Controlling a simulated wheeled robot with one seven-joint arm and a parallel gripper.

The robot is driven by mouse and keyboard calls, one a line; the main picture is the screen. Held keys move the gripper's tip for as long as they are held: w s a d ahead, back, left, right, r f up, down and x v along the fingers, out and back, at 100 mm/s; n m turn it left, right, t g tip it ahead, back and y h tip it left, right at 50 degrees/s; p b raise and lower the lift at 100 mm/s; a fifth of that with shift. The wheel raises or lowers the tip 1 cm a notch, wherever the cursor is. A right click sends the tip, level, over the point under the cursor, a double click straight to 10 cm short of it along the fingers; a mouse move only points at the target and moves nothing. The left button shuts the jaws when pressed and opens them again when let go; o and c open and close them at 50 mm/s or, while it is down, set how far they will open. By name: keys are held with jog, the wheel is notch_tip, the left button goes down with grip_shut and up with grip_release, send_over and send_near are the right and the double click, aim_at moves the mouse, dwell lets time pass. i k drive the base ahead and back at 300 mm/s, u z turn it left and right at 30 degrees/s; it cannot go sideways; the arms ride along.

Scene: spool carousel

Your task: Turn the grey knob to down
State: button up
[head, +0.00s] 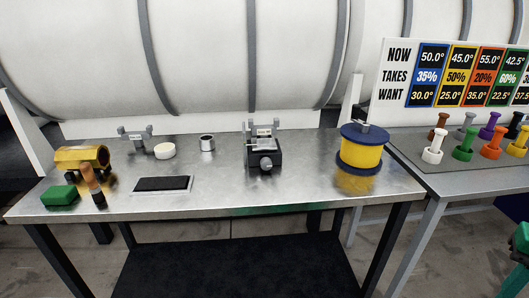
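The grey knob (266,163) is on the front of a small black device (254,161) at the middle of the metal table. The knob is small in the picture, and I cannot tell which way it points. The device has grey brackets and a small label (264,132) at its top. Nothing touches the knob.
On the metal table (220,193) are a blue-and-yellow spool (360,155), a grey cup (207,143), a white disc (165,151), a black pad (162,184), a green block (59,197) and a yellow holder (77,158). The table front before the knob is clear. Coloured pegs (463,148) stand right.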

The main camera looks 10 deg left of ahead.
aim_at(266, 162)
jog(key=z, duration=0.05)
jog(key=i, duration=1.05)
